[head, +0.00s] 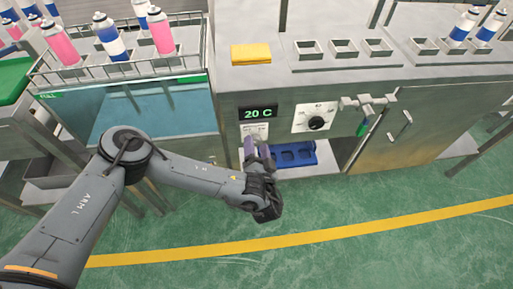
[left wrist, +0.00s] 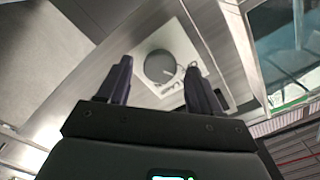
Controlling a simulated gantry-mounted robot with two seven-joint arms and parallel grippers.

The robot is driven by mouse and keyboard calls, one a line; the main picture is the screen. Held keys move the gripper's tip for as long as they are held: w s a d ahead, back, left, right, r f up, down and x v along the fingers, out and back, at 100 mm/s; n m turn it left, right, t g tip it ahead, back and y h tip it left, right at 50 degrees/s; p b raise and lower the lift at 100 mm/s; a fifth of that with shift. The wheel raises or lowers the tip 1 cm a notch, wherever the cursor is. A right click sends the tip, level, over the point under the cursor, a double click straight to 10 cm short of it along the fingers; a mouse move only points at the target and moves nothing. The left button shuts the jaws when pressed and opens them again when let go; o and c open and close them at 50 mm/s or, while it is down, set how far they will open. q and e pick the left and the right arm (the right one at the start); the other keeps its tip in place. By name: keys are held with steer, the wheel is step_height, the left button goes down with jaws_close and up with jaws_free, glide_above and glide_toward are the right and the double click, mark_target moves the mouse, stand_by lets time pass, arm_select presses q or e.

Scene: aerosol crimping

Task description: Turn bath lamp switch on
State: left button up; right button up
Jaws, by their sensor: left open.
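My left gripper (head: 258,148) is in front of the cabinet's front face, just below the green "20 C" display (head: 258,113). Its two fingers are apart and nothing is between them. A small white switch plate (head: 256,130) is under the display, its lower part hidden by my fingers. In the left wrist view, a white plate with a round grey switch (left wrist: 160,66) and a small light lever at its right shows between and beyond my open fingers (left wrist: 157,78). I cannot tell whether the fingers touch it, nor its setting. My right gripper is not in view.
A white dial plate with a black knob (head: 316,123) is to the right, then a valve with a green handle (head: 366,122). A blue tray (head: 295,154) sits in an opening below. The glass water bath (head: 150,110) is left, under a rack of cans. A yellow cloth (head: 251,54) lies on top.

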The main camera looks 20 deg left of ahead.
arm_select(q)
steer(key=shift+w+a, duration=0.25)
steer(key=shift+w, duration=0.2)
